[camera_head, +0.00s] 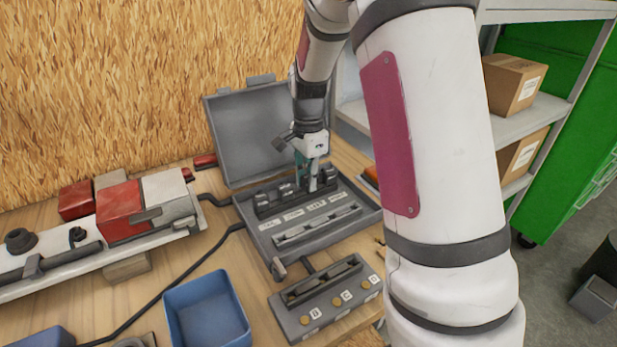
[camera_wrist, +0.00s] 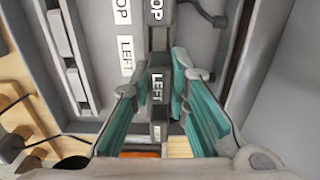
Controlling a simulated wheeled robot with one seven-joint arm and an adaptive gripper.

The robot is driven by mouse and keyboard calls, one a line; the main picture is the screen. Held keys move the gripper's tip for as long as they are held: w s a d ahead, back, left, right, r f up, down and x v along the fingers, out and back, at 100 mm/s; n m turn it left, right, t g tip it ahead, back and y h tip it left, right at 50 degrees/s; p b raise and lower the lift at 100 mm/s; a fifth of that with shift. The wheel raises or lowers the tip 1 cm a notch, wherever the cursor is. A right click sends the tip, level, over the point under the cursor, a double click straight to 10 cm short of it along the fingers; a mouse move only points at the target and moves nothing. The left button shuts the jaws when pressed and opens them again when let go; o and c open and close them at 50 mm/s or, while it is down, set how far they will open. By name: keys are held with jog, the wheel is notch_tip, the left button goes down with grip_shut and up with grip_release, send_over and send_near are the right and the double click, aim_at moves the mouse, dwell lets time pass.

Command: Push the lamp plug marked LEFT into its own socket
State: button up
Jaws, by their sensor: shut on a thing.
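The plug marked LEFT (camera_wrist: 157,88) is dark grey with a white label. It stands in line with a plug marked STOP (camera_wrist: 156,12) and another small-labelled plug (camera_wrist: 157,134). My gripper (camera_wrist: 158,74) has its teal fingers on either side of the LEFT plug, shut on it. In the head view my gripper (camera_head: 314,182) points down at the rack (camera_head: 266,204) in the grey case (camera_head: 262,240); the plug is mostly hidden there. A grey socket block (camera_head: 330,300) with lettered labels, B and C among them, lies in front of the case. I cannot tell which socket is LEFT's.
The case's raised lid (camera_head: 245,128) stands behind the rack. A blue bin (camera_head: 205,312) lies to the left, with a black cable (camera_head: 165,288) beside it. A red and white lamp assembly (camera_head: 120,212) lies farther left.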

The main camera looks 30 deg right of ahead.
jog(key=shift+f, duration=0.25)
jog(key=o, duration=1.2)
jog(key=shift+r+p, duration=1.85)
jog(key=shift+r, duration=1.7)
